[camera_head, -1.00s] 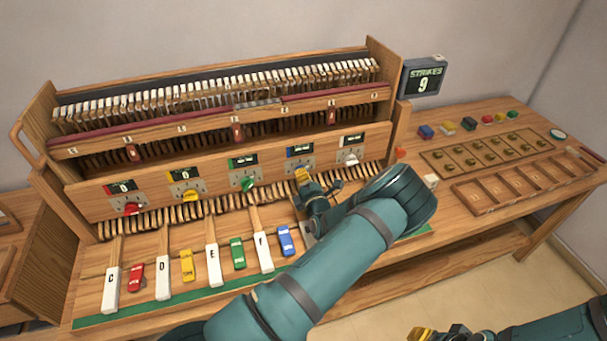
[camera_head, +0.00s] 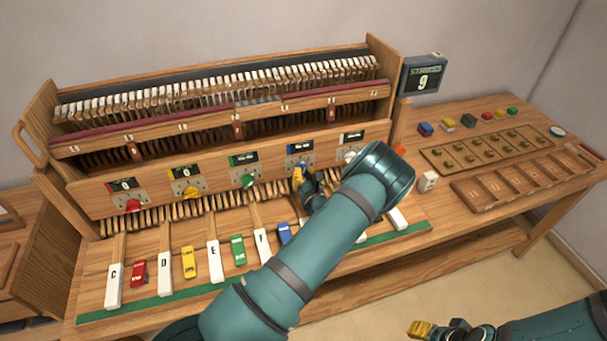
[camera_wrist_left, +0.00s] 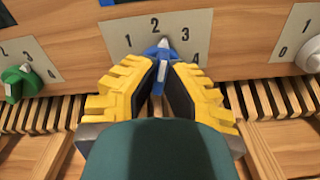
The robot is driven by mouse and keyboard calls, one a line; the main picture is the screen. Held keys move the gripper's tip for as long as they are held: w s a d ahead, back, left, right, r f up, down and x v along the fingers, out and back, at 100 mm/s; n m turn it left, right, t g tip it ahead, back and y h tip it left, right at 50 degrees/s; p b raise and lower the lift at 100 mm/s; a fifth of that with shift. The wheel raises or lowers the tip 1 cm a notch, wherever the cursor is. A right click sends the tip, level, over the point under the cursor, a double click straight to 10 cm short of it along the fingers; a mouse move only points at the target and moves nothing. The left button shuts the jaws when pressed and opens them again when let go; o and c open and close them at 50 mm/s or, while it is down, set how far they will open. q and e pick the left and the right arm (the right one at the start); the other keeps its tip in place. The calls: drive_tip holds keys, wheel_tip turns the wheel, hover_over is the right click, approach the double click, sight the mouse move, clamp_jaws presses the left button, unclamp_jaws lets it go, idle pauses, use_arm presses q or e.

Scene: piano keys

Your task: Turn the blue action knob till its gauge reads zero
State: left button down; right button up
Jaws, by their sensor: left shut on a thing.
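The blue knob (camera_wrist_left: 163,50) sits on the piano's front panel. Its white pointer stands nearly upright, between the printed 2 and 3. My left gripper (camera_wrist_left: 161,72), with yellow ribbed fingers, is shut on the blue knob; the fingers hide its lower part. In the head view, the left gripper (camera_head: 299,178) is at the panel below the blue knob's gauge (camera_head: 300,146), whose reading is too small to make out. My right gripper (camera_head: 432,329) shows only partly at the bottom edge, away from the piano; its opening is unclear.
Red (camera_head: 133,206), yellow (camera_head: 191,192), green (camera_head: 248,181) and white (camera_head: 350,157) knobs share the panel. The red and yellow gauges read 0. A strikes display (camera_head: 423,80) reads 9. Lettered keys and small coloured blocks lie below; wooden trays (camera_head: 530,180) stand right.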

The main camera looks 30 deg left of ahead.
use_arm(q)
drive_tip(key=shift+r+n, duration=0.1)
drive_tip(key=shift+n, duration=1.5)
drive_tip(key=c, duration=1)
unclamp_jaws()
drive_tip(key=shift+c, duration=0.2)
drive_tip(key=v, duration=1.2)
